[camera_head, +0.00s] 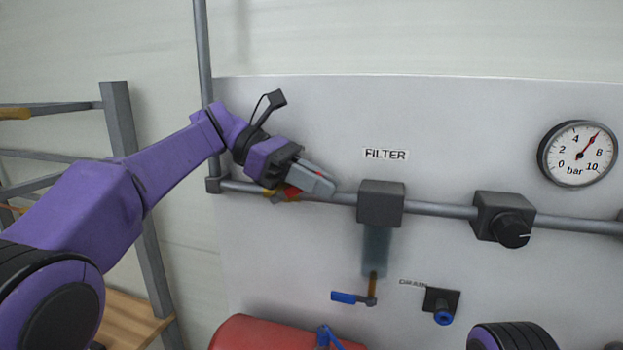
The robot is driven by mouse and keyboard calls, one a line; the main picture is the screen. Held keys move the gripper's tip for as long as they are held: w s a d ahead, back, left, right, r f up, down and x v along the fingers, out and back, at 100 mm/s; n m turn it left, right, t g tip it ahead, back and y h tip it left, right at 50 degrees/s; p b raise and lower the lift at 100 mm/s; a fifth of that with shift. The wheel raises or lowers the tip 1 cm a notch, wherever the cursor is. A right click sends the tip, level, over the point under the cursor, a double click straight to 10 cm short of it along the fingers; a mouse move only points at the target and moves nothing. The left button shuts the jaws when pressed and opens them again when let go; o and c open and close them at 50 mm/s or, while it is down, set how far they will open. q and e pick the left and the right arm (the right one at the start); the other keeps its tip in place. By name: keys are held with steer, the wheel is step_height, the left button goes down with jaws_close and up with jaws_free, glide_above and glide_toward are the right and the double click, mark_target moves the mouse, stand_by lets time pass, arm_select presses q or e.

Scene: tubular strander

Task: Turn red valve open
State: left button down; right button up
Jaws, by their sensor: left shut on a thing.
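The red valve (291,191) sits on the grey horizontal pipe, left of the filter block. Only a bit of its red handle and its brass body show; the rest is hidden behind my gripper. My left gripper (318,183) reaches in from the left over the valve and is shut on the red handle. My right gripper is not in view; a dark and purple part of my arm shows at the bottom right.
The filter block (381,203) hangs on the pipe, with a blue-handled drain valve (345,298) below. A black knob (511,231) and a pressure gauge (578,153) are to the right. A red tank (262,333) stands below. A grey rack (135,180) is at left.

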arm_select(q)
steer(key=shift+s+d+f+t+y+p, duration=0.1)
steer(key=shift+d+f+t+y+p, duration=0.1)
steer(key=shift+f+y+p, duration=0.3)
steer(key=shift+d+f+t+y+p, duration=0.15)
steer(key=shift+f+t+y+p, duration=0.1)
steer(key=shift+y, duration=0.45)
steer(key=c, duration=1.2)
jaws_free()
steer(key=shift+s, duration=0.2)
